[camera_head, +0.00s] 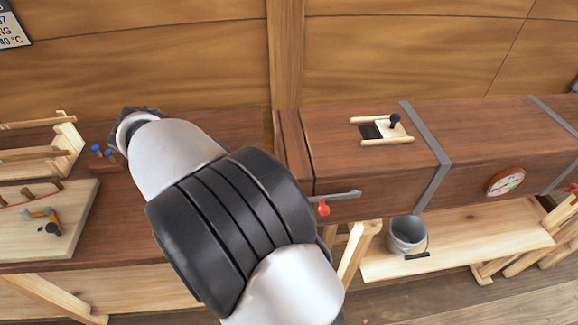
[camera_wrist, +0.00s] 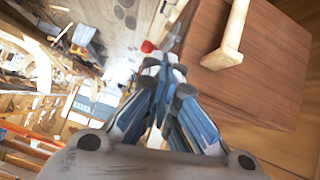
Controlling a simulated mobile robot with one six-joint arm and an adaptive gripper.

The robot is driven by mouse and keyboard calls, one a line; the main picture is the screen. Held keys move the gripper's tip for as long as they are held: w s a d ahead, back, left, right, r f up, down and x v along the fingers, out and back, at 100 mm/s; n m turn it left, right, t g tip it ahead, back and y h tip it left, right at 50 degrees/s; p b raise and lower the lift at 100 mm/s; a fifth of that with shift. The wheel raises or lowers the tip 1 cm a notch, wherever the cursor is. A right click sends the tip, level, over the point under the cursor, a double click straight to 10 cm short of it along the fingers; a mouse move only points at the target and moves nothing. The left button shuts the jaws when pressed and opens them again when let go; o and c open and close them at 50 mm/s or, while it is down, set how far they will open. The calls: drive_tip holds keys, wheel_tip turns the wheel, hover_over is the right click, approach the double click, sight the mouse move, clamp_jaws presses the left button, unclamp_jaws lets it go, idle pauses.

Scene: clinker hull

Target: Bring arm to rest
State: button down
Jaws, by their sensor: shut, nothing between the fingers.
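My arm reaches across the middle of the head view, a grey and black link in front of the dark wooden bench. My gripper shows in the wrist view (camera_wrist: 162,75), its blue and grey fingers closed together with nothing between them. Beyond its tips a small red knob (camera_wrist: 147,46) shows, and the gripper appears apart from it, though the distance is hard to judge. In the head view my gripper's fingers are hidden behind my arm.
A long brown wooden box (camera_head: 385,180) with grey straps, a sliding hatch (camera_head: 382,130) and a round gauge (camera_head: 505,182) fills the right. A grey bucket (camera_head: 405,233) stands on a pale plank below. A wooden board with tools (camera_head: 45,215) lies on the left bench.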

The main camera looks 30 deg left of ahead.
drive_tip(key=w+d+r+n+g+y, duration=0.2)
drive_tip(key=d+r, duration=0.2)
drive_tip(key=d, duration=0.7)
drive_tip(key=w+d+r+n+g+y, duration=0.25)
drive_tip(key=d+r, duration=0.25)
drive_tip(key=d, duration=0.6)
drive_tip(key=s+d+f+n+t+y, duration=0.1)
drive_tip(key=s+d+n+t+y, duration=0.1)
drive_tip(key=s+d, duration=0.4)
drive_tip(key=s+d+f+n+t+y, duration=0.1)
drive_tip(key=s+d+f+n+y, duration=0.1)
drive_tip(key=s+d, duration=0.5)
drive_tip(key=d, duration=0.5)
drive_tip(key=shift+s+t, duration=0.25)
drive_tip(key=shift+t, duration=0.1)
drive_tip(key=shift+n, duration=0.25)
